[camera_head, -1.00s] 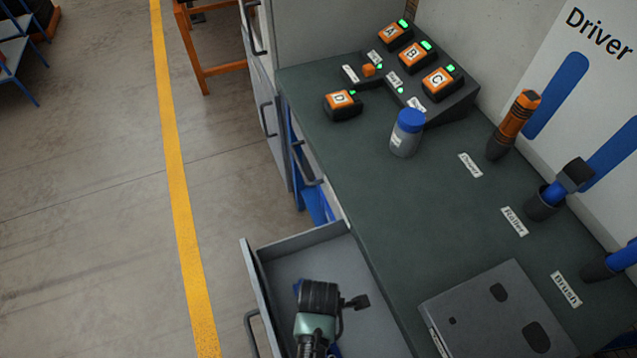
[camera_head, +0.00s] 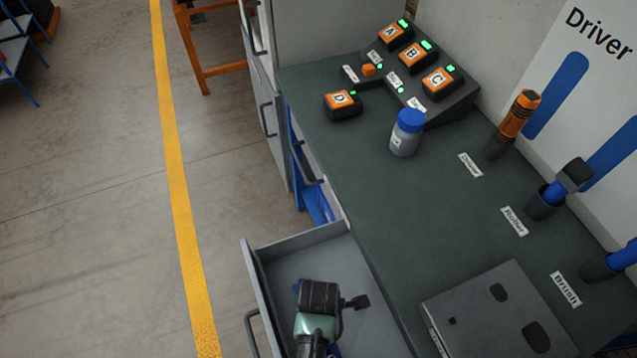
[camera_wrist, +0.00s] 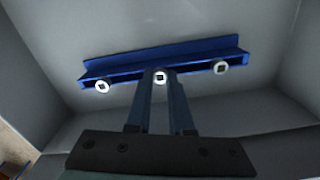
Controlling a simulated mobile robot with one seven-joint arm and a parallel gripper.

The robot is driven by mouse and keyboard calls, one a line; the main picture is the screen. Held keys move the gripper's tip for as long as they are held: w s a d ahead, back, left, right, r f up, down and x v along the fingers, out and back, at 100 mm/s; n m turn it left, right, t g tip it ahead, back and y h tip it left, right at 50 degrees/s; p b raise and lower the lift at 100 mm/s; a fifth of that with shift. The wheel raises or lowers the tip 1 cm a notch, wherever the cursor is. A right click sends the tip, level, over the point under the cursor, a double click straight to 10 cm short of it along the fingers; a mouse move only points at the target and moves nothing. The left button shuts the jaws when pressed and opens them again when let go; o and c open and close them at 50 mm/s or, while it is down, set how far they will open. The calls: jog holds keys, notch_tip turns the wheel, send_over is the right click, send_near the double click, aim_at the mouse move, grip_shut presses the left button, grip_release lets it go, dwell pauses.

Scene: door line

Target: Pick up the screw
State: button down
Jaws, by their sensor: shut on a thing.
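In the wrist view, a blue holder (camera_wrist: 160,58) lies across the drawer with three pale, round screw heads, each with a dark square recess. The middle screw (camera_wrist: 160,76) is between the tips of my gripper (camera_wrist: 159,84), which is shut on it. The screw is at the holder's front edge; I cannot tell whether it is lifted clear. The left screw (camera_wrist: 102,87) and the right screw (camera_wrist: 220,68) sit in the holder, apart from the fingers. In the head view my wrist hides the fingers, the screws and most of the holder.
The open grey drawer (camera_head: 286,252) has walls around my gripper. The dark worktop (camera_head: 405,205) on the right carries a blue-capped jar (camera_head: 405,133), a grey case (camera_head: 500,312), charger D (camera_head: 342,104) and upright tools. The floor left of the drawer is clear.

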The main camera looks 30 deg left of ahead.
jog(key=shift+a, duration=0.1)
dwell(0.3)
notch_tip(320, 180, up, 10)
jog(key=p, duration=0.1)
dwell(0.4)
jog(key=c, duration=1.5)
grip_release()
grip_shut()
